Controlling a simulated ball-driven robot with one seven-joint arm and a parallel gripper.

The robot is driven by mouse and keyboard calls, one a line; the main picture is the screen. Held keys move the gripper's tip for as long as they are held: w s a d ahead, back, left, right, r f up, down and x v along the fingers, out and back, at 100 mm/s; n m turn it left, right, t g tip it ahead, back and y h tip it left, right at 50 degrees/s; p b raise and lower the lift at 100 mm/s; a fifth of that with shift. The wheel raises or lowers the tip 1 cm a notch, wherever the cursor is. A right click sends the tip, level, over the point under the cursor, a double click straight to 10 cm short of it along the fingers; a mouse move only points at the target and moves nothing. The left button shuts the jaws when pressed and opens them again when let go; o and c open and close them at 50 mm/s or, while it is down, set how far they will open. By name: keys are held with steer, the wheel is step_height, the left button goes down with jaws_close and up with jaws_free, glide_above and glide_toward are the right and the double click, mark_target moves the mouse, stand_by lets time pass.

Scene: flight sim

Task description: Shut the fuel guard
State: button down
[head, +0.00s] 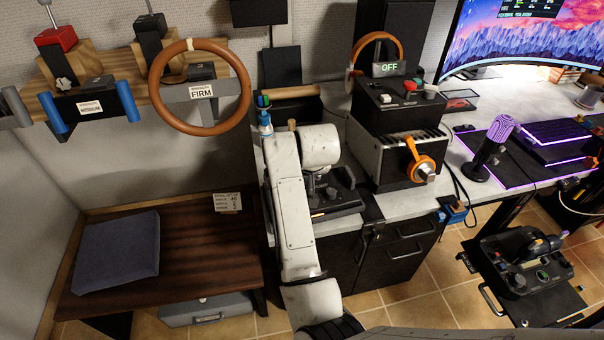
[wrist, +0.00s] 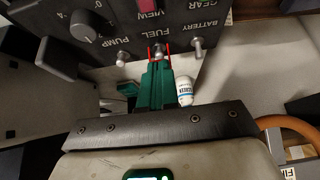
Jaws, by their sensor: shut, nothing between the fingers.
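In the wrist view, my gripper (wrist: 157,58) has its green fingers together and empty, tips at the fuel switch. The metal toggle of that switch (wrist: 157,48) stands on a dark panel (wrist: 110,20) with a FUEL label above it. Thin red edges of the fuel guard (wrist: 170,48) show on both sides of the toggle. My fingertips overlap the guard in the picture; I cannot tell whether they touch it. The guard's lid and its angle are not clear. In the head view I cannot make out my gripper or the guard.
Another toggle, under BATTERY (wrist: 197,46), stands close on the right, and a PUMP toggle (wrist: 120,60) on the left. A rotary knob (wrist: 84,26) is further left. A white bottle (wrist: 185,92) shows beside my fingers. A brown steering wheel (head: 160,103) hangs at the left.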

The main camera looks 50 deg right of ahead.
steer(key=shift+s+a+f+t+h+b, duration=0.1)
steer(key=shift+s+f+t+h+b, duration=0.2)
steer(key=shift+f+t+b, duration=0.1)
steer(key=shift+w+r, duration=0.1)
steer(key=shift+r, duration=0.05)
stand_by(0.4)
